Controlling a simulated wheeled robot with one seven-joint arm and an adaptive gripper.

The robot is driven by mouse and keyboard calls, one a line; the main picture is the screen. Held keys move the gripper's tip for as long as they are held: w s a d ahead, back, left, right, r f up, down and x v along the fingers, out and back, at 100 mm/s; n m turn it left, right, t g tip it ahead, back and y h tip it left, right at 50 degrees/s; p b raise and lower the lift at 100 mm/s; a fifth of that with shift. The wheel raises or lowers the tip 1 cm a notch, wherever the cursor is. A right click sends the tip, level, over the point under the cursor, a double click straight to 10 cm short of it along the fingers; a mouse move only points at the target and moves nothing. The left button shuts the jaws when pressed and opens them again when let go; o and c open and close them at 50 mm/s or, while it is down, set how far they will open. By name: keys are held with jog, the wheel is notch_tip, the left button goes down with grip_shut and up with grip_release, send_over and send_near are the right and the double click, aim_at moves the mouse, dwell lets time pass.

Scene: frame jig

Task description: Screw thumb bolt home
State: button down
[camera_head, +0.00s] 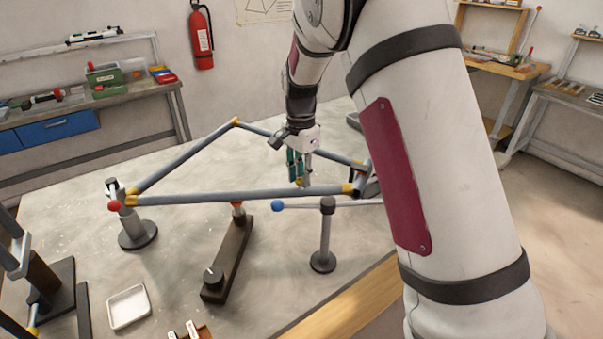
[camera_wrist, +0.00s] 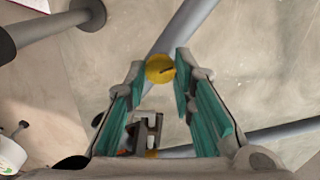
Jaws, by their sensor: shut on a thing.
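My gripper (camera_head: 299,180) has teal fingers and points down over the bicycle-like frame of grey tubes (camera_head: 215,197) with yellow joints. In the wrist view, the fingertips of my gripper (camera_wrist: 160,68) are on both sides of a round yellow head (camera_wrist: 159,69) with a dark slot, which looks like the thumb bolt. The jaws are shut on it. A grey tube (camera_wrist: 181,27) runs away just behind it. The bolt's shank and its hole are hidden from this angle. In the head view only a small yellow spot shows at the fingertips.
A post with a red ball (camera_head: 114,205) stands at the frame's left end. A lever with a blue ball (camera_head: 278,205) and a black-capped post (camera_head: 327,235) stand in front. A white tray (camera_head: 128,306) lies on the table's near left.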

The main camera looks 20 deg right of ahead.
aim_at(301, 180)
jog(key=shift+r+m, duration=0.1)
jog(key=shift+m, duration=0.4)
jog(key=c, duration=1.3)
grip_release()
notch_tip(301, 180, up, 12)
jog(key=shift+c, duration=0.2)
